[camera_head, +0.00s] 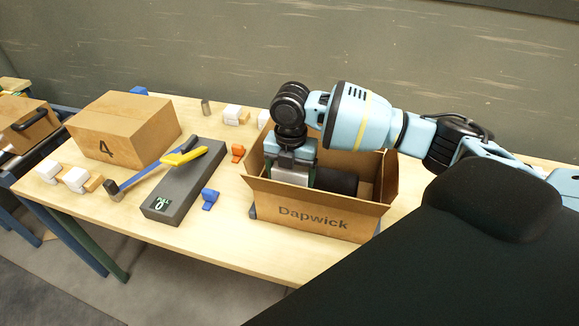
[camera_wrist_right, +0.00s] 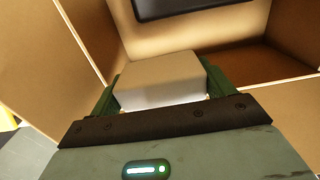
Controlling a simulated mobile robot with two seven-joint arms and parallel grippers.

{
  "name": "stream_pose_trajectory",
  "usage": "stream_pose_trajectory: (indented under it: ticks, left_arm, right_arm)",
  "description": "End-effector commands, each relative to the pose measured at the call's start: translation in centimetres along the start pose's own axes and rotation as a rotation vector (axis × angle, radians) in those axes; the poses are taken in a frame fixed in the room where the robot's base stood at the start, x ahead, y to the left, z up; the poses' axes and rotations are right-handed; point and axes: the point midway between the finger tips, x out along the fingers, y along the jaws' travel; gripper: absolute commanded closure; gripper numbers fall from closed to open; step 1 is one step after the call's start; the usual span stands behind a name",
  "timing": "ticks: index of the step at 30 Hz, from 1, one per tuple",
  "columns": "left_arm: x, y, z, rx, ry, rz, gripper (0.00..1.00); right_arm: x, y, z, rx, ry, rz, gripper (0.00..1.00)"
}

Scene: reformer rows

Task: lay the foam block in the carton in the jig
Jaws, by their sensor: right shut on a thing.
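The open carton marked "Dapwick" (camera_head: 312,218) stands on the table with its flaps up. Small grey-blue pieces, likely the jig (camera_head: 253,211), show at its bottom corners; the carton hides the rest. My right gripper (camera_wrist_right: 157,88) reaches down inside the carton, and its fingers are hidden in the head view. In the right wrist view its green fingers are shut on the pale grey foam block (camera_wrist_right: 160,78), one on each side. I cannot tell whether the block touches the carton floor. A dark object (camera_head: 336,181) lies in the carton beside the gripper. My left gripper is not in view.
Left of the carton, a hammer (camera_head: 150,172) and a yellow-handled tool (camera_head: 185,156) lie across a long grey box (camera_head: 182,188). An orange piece (camera_head: 238,152) and a blue piece (camera_head: 209,198) sit between. A closed carton marked 4 (camera_head: 125,128) stands further left.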

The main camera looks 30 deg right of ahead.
Motion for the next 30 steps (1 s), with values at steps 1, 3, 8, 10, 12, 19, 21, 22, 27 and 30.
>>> stream_pose_trajectory:
  ticks: [1,3,8,10,12,19,21,22,27,30]
  left_arm:
    - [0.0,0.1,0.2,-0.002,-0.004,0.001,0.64]
    - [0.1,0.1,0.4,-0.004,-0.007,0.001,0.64]
    - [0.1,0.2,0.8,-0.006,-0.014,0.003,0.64]
    - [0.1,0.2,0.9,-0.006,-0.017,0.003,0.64]
    - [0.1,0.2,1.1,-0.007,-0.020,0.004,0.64]
    - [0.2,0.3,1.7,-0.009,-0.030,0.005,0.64]
    - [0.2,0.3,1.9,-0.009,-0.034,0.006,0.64]
    - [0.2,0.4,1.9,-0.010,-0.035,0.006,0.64]
    - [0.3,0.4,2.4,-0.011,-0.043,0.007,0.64]
    - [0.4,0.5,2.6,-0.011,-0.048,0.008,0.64]
  right_arm:
    - [0.5,0.0,0.0,0.000,0.002,-0.002,0.40]
    - [1.0,0.0,0.0,0.000,0.003,-0.002,0.40]
    - [2.1,-0.1,0.0,0.000,0.002,-0.003,0.40]
    - [2.6,0.0,0.0,0.000,0.002,-0.002,0.40]
    - [3.0,0.0,0.0,0.000,0.003,-0.002,0.40]
    - [4.6,-0.1,0.0,0.000,0.002,-0.003,0.40]
    - [5.1,-0.1,0.0,0.000,0.002,-0.003,0.40]
    - [5.3,-0.1,0.0,0.000,0.003,-0.003,0.40]
    - [6.5,0.0,0.0,0.000,0.002,-0.002,0.40]
    - [7.1,0.0,0.0,-0.001,0.002,-0.003,0.40]
